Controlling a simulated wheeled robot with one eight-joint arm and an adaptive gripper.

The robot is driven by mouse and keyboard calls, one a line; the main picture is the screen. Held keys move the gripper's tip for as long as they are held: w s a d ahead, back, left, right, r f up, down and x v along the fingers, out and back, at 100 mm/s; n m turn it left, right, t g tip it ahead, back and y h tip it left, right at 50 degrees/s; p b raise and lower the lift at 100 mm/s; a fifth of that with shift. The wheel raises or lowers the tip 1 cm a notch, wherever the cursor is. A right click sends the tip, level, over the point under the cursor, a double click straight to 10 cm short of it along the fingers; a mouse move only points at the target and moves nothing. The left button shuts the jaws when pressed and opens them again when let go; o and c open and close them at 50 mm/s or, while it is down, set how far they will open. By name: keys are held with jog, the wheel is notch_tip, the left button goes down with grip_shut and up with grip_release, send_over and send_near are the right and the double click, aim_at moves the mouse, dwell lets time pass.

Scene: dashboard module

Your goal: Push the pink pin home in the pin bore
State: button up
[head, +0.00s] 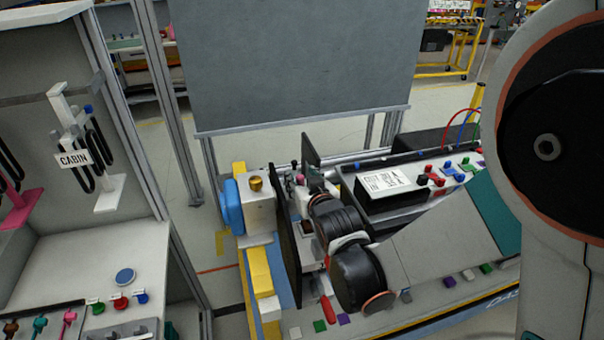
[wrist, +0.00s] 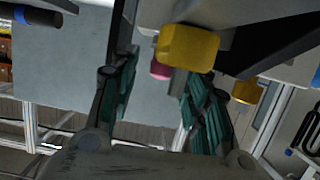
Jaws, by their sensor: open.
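The pink pin (wrist: 160,70) shows in the wrist view as a small rounded pink end, partly hidden behind a yellow block (wrist: 188,47). A small pink spot (head: 300,179) by the module in the head view looks like the same pin. My gripper (wrist: 161,85) is open, with one teal-padded finger on each side of the pin's line. I see no contact between the pads and the pin. The pin bore is hidden, so I cannot tell how deep the pin sits. In the head view my fingers are mostly hidden by my wrist.
A dark upright panel (head: 287,235) stands close left of my wrist. A white block with a brass knob (head: 256,184) and a blue part (head: 233,207) stand further left. A labelled box (head: 393,188) lies to the right. A shelf with a CABIN sign (head: 74,158) is far left.

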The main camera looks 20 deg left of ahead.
jog(key=shift+w+a+f, duration=0.1)
jog(key=shift+w+a, duration=0.1)
jog(key=shift+w, duration=0.05)
jog(key=shift+s, duration=0.1)
jog(key=shift+d, duration=0.1)
jog(key=shift+c, duration=1.4)
grip_shut()
jog(key=shift+r, duration=0.25)
